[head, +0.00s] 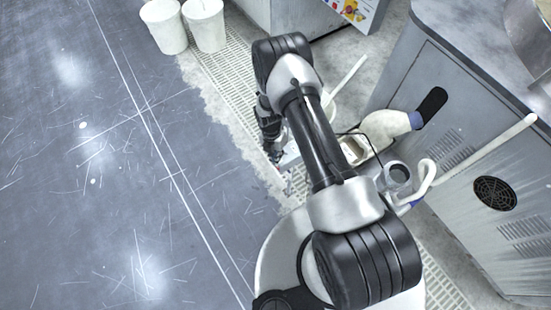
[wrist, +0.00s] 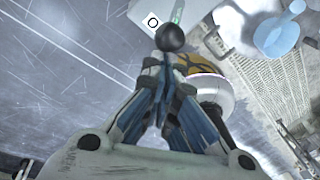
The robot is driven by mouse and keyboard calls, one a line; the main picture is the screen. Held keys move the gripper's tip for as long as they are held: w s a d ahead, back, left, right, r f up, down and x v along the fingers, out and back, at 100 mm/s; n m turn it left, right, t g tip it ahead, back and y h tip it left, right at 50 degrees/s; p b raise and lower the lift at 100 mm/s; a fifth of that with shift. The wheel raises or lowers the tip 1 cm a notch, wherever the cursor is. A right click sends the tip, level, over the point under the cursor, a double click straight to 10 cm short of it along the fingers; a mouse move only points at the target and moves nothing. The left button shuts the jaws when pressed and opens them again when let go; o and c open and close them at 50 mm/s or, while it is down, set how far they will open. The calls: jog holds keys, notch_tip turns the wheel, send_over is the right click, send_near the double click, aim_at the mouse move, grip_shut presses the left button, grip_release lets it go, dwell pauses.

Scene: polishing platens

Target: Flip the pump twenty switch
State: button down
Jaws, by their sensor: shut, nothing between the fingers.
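In the wrist view, a dark round knob (wrist: 171,37) sits just past my fingertips. It looks like the end of a switch lever, but I cannot read any pump name. In the head view, my gripper (head: 276,156) points down beside the grey machines, and the knob is not discernible there.
A round white part with a purple band (wrist: 208,86) lies right of the fingers. Two white buckets (head: 187,25) stand at the upper left. A grey cabinet (head: 455,165) with vents and pipes stands at the right. The scratched blue-grey floor (head: 90,180) at left is open.

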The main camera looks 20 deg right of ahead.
jog(key=shift+w+d+r, duration=0.15)
jog(key=shift+d+r, duration=0.2)
jog(key=shift+d, duration=0.1)
dwell(0.4)
jog(key=shift+w+d+r+b, duration=0.1)
jog(key=shift+d+r+b, duration=0.1)
jog(key=shift+d+b, duration=0.1)
jog(key=shift+w+d+r+b, duration=0.15)
jog(key=shift+d+r, duration=0.05)
jog(key=shift+d, duration=0.2)
jog(key=shift+w+d+r+b, duration=0.1)
jog(key=shift+d+r+b, duration=0.1)
jog(key=shift+d, duration=0.15)
jog(key=shift+w+d+r+b, duration=0.1)
jog(key=shift+w+d+b, duration=0.15)
jog(key=shift+d, duration=0.5)
jog(key=shift+w+d+r+b, duration=0.1)
jog(key=shift+w+d+b, duration=0.1)
jog(key=shift+d, duration=0.5)
jog(key=shift+a+r, duration=0.1)
jog(key=shift+r, duration=0.1)
jog(key=shift+r+p, duration=0.65)
jog(key=shift+r, duration=0.05)
